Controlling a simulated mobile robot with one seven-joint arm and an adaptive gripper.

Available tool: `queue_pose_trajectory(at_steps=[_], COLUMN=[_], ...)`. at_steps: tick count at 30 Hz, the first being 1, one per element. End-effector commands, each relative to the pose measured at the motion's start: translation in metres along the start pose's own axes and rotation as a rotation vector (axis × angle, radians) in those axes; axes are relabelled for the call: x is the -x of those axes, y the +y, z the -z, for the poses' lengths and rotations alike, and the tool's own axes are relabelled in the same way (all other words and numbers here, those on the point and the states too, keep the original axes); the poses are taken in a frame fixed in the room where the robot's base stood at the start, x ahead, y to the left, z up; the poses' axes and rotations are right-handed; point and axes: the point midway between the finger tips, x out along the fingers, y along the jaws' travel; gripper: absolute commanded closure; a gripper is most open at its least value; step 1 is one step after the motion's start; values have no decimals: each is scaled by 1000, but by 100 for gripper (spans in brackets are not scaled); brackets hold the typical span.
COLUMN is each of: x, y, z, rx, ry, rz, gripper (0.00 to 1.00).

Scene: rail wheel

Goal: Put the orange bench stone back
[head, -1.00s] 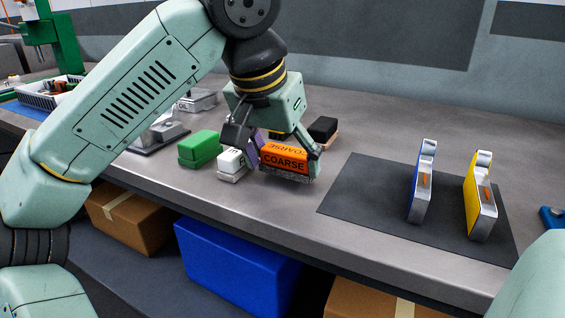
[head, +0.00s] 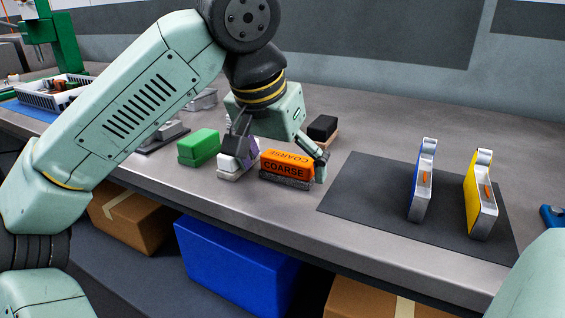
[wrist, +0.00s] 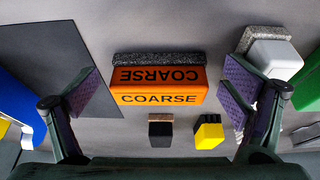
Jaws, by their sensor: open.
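The orange bench stone (head: 287,165), marked COARSE, rests on the bench top with its grey gritty layer underneath. It also shows in the wrist view (wrist: 158,86), lying between my fingers. My gripper (head: 277,163) is open around it, with one finger on each side. In the wrist view my gripper (wrist: 160,90) has a clear gap between each purple pad and the stone. The left finger in the head view partly covers the white block (head: 232,172) beside the stone.
A green block (head: 199,147) stands left of the white one. A black block (head: 322,128) is behind, and a yellow-and-black block (wrist: 209,132) shows in the wrist view. A dark mat (head: 375,205) on the right holds blue (head: 422,180) and yellow (head: 481,197) upright pieces.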

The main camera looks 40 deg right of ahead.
Motion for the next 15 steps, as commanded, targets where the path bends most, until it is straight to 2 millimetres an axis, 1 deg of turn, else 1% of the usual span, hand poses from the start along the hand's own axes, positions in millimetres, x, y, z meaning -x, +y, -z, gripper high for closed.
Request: queue_pose_trajectory(at_steps=[4,7,11,15], x=[4,14,39,71], y=[0,0,0,0], z=[2,2,2,2], rx=[0,1,2,2], ry=[1,2,3,2], rz=[0,2,4,2], gripper=[7,7,7,7])
